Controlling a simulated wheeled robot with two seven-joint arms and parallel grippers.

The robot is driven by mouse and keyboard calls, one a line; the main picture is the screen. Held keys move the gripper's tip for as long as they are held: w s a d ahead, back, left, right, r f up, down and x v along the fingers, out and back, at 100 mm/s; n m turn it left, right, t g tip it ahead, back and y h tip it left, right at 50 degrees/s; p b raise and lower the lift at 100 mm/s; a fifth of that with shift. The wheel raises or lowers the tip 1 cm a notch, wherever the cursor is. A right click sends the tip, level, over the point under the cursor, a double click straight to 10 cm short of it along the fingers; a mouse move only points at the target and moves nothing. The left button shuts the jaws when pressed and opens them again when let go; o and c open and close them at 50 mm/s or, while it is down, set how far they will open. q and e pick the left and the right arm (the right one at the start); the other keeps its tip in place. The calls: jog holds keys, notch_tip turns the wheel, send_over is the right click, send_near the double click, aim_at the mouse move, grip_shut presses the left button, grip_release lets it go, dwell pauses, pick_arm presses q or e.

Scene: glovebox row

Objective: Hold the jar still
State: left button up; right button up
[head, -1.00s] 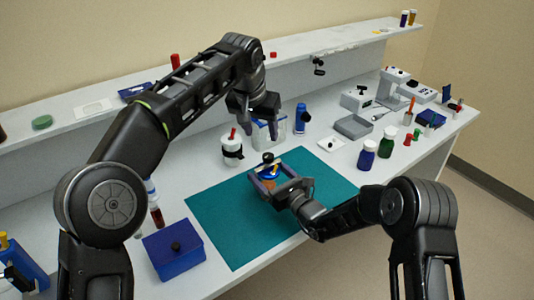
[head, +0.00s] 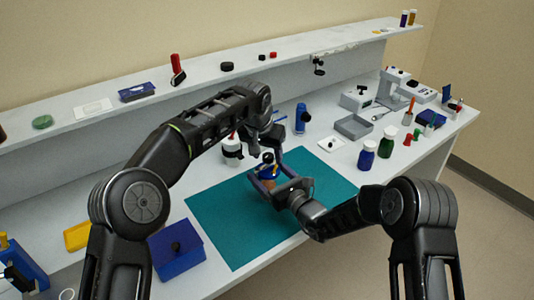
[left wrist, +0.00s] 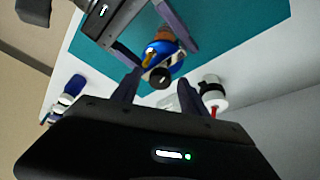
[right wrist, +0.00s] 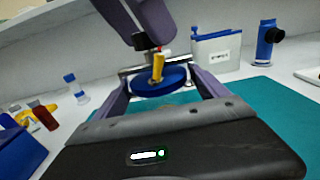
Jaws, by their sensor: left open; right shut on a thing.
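The jar (head: 269,183) stands on the teal mat (head: 225,220). It has an amber-brown body, a blue lid (right wrist: 160,84), and a yellow piece and black knob on top. My right gripper (head: 268,178) is shut on the jar, one finger on each side, and hides part of its body. My left gripper (head: 266,143) is open and empty, just above and behind the jar's top. In the left wrist view the lid (left wrist: 165,55) and black knob lie ahead, between the open fingers; I cannot tell whether they touch.
A white jar with a black band (head: 231,149) stands close behind my left gripper. A blue box (head: 176,250) sits left of the mat. Green and blue bottles (head: 387,143) stand to the right. A shelf (head: 200,88) runs along the back. The mat's front is clear.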

pick_arm(q)
jog(key=shift+c, duration=0.4)
grip_shut()
jog(key=shift+m, duration=0.4)
jog(key=m, duration=0.1)
jog(key=m+h, duration=0.1)
jog(key=m, duration=0.1)
jog(key=shift+w+a+g, duration=0.15)
jog(key=shift+a+g, duration=0.05)
jog(key=shift+g, duration=0.2)
jog(key=shift+w+m+g+h, duration=0.1)
jog(key=shift+m+g+h, duration=0.5)
jog(key=shift+m, duration=1.4)
jog(key=shift+a, duration=0.1)
jog(key=shift+o, duration=0.4)
grip_release()
